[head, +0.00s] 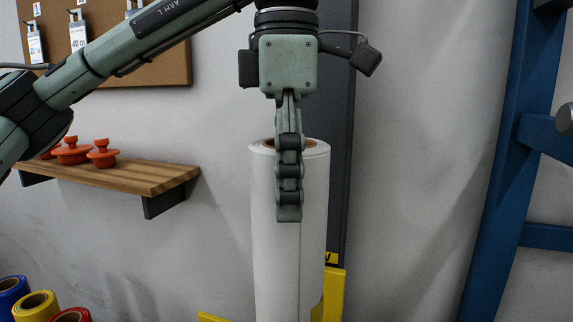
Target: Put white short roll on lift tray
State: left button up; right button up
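A tall white roll (262,230) stands upright in the middle of the head view, with a brown core at its open top; its lower end is out of frame. My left gripper (289,210) points straight down at the top of the roll. One finger hangs in front of the roll's near side and overlaps its rim. The other finger is hidden, so I cannot tell whether the gripper is closed on the roll. Yellow parts (334,295) show low behind the roll, below a dark upright mast (342,100); I cannot make out a tray surface. My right gripper is not in view.
A wooden shelf (150,175) with orange knobbed objects (73,152) is on the left wall, below a pegboard (165,65) with tags. Blue, yellow and red rolls (38,303) stand at bottom left. A blue steel frame (515,110) stands at right. The wall between is bare.

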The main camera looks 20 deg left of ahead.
pick_arm(q)
notch_tip(320, 180, up, 12)
dwell(0.5)
dwell(1.4)
